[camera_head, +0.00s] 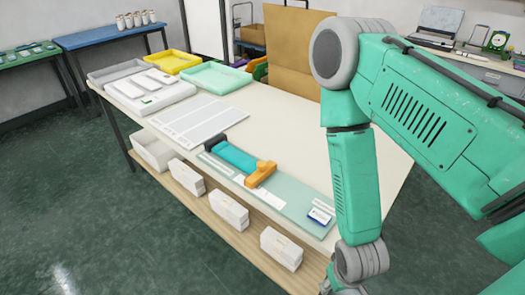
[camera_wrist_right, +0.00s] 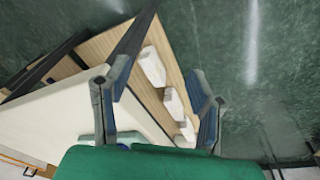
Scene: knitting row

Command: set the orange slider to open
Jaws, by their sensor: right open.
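The orange slider (camera_head: 261,174) sits at the right end of a teal bar (camera_head: 234,157) with a dark left end. The bar lies on a pale green board (camera_head: 290,205) along the table's front edge. Which setting the slider is at, I cannot tell. My right gripper is mostly cut off at the bottom of the head view, below my wrist and off the table's front edge. In the right wrist view my right gripper (camera_wrist_right: 163,90) is open, with nothing between its fingers. The orange slider does not show there. My left gripper is not in view.
Several white boxes (camera_head: 229,209) line the wooden shelf below.

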